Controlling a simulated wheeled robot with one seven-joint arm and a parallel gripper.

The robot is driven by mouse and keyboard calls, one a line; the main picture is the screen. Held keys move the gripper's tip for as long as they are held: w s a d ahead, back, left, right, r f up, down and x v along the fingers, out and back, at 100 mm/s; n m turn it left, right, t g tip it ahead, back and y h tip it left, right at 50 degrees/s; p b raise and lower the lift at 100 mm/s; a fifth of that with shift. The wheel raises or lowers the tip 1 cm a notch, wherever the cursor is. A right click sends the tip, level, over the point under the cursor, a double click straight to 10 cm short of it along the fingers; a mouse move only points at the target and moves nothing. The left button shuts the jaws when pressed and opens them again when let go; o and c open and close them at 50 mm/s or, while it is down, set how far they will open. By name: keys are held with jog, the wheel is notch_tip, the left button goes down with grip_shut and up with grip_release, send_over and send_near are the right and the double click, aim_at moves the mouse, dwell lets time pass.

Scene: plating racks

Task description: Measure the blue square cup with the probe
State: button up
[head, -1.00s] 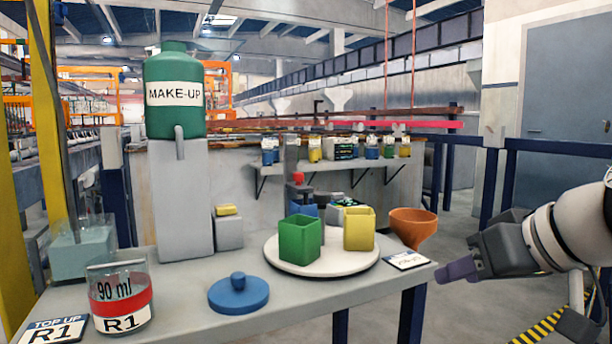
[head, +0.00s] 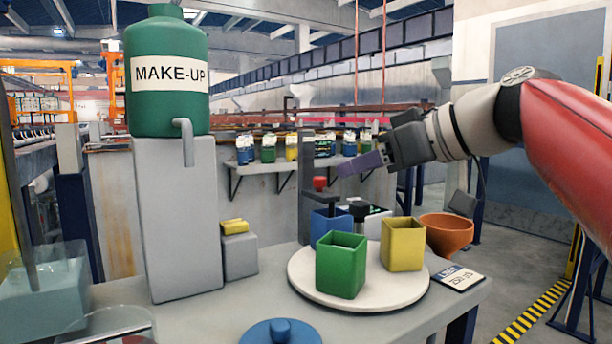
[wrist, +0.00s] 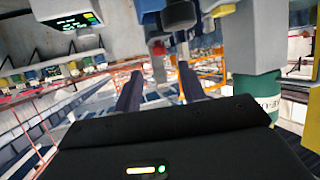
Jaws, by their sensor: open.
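The blue square cup (head: 331,224) stands behind the green square cup (head: 341,264), which hides part of it. A dark upright stand with a red knob (head: 320,183) rises behind the blue cup. A black-topped piece (head: 333,203) reaches over the cup; I cannot tell whether it is the probe. A dark meter (head: 370,214) stands to the right, and its lit display shows in the wrist view (wrist: 75,22). My gripper (head: 358,164) is open and empty, above and right of the red knob. In the wrist view the knob (wrist: 157,48) shows between its purple fingers.
The green cup and a yellow square cup (head: 403,244) stand on a white round plate (head: 300,283). An orange funnel (head: 446,232) is to the right. A green MAKE-UP tank (head: 166,95) stands on a grey block (head: 170,225) at left. A blue lid (head: 280,332) lies in front.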

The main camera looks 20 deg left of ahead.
aim_at(325, 178)
jog(key=x, duration=0.7)
jog(key=shift+w+a, duration=0.1)
grip_shut()
